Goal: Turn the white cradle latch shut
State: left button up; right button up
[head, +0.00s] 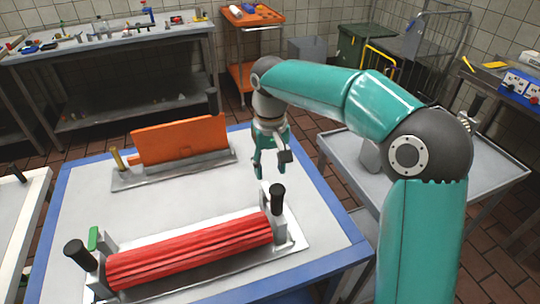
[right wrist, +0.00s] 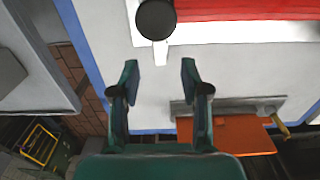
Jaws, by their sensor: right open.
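A red ribbed roller (head: 190,252) lies in a grey metal cradle on the table, with a black knob at each end. The white cradle latch (right wrist: 160,53) shows in the right wrist view beside the right-hand black knob (head: 277,196). It sticks out from under the knob, away from the roller, toward my gripper. My right gripper (head: 271,165) is open and empty, above the table behind that knob. In the right wrist view its fingertips (right wrist: 159,68) stand either side of the latch's line, with no visible contact. My left gripper is not in view.
An orange plate (head: 180,139) stands on a metal base at the table's back, with a brass-coloured pin at its left. A green tab (head: 93,238) is at the roller's left end. A grey side table (head: 455,180) stands to the right. The blue-edged tabletop (head: 85,205) is clear between the fixtures.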

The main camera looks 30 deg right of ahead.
jog(key=shift+r, duration=1.7)
